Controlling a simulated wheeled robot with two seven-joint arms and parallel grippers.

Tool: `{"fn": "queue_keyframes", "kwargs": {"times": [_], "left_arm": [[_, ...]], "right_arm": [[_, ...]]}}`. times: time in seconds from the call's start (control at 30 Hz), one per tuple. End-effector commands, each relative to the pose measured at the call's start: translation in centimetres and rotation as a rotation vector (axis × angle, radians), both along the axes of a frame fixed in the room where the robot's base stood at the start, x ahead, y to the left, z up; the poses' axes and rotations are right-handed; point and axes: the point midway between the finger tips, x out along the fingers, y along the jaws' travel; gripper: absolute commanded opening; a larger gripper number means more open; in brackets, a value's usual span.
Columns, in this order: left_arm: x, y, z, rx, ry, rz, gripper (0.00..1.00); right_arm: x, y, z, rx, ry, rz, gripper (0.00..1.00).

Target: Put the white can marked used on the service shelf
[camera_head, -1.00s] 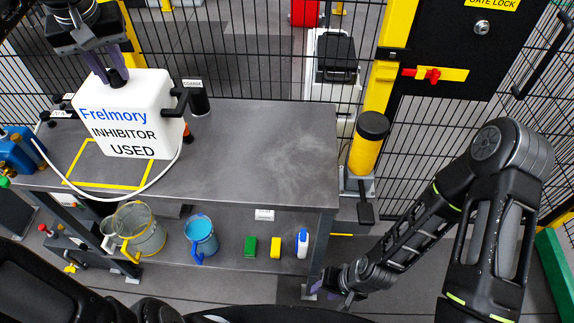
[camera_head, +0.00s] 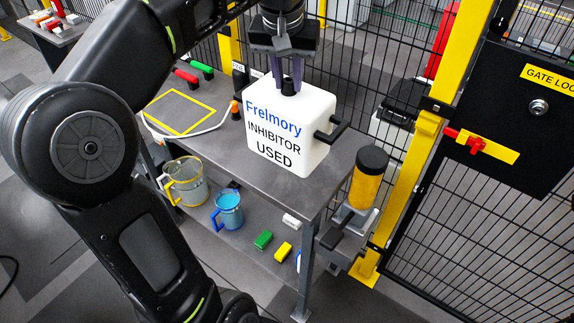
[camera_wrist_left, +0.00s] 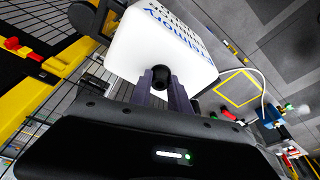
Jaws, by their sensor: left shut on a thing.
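The white can (camera_head: 289,128) reads "Frelmory INHIBITOR USED" and has a black cap on top and a black handle on its right side. My left gripper (camera_head: 288,84) is shut on the can at its black cap, from above. The can is upright, over the right part of the grey shelf's top (camera_head: 225,150); I cannot tell whether its base touches. The left wrist view shows the can (camera_wrist_left: 160,45) between the fingers of my left gripper (camera_wrist_left: 163,80). My right gripper does not show.
A yellow marked square (camera_head: 180,112) is bare on the shelf top. The lower shelf holds a clear jug (camera_head: 186,182), a blue jug (camera_head: 228,210), a green block (camera_head: 263,240) and a yellow block (camera_head: 283,250).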

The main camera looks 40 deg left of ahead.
Motion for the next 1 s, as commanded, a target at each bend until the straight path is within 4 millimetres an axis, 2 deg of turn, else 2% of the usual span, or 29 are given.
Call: {"fn": "queue_keyframes", "kwargs": {"times": [0.37, 0.47, 0.7, 0.8, 1.0], "left_arm": [[0.0, 0.0, 0.0, 0.000, -0.002, 0.000, 0.00], [0.0, 0.0, -0.8, 0.001, -0.002, 0.000, 0.00], [0.0, 0.0, -4.8, 0.000, 0.000, -0.001, 0.00], [0.0, 0.0, -5.9, 0.001, -0.001, -0.001, 0.00], [0.1, 0.0, -6.1, 0.001, -0.004, -0.001, 0.00]], "right_arm": [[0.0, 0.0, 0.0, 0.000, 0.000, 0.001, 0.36], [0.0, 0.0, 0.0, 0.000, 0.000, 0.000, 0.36], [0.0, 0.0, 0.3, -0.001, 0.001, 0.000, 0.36], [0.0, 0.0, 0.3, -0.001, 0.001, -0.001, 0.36], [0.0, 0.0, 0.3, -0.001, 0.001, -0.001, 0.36]]}}
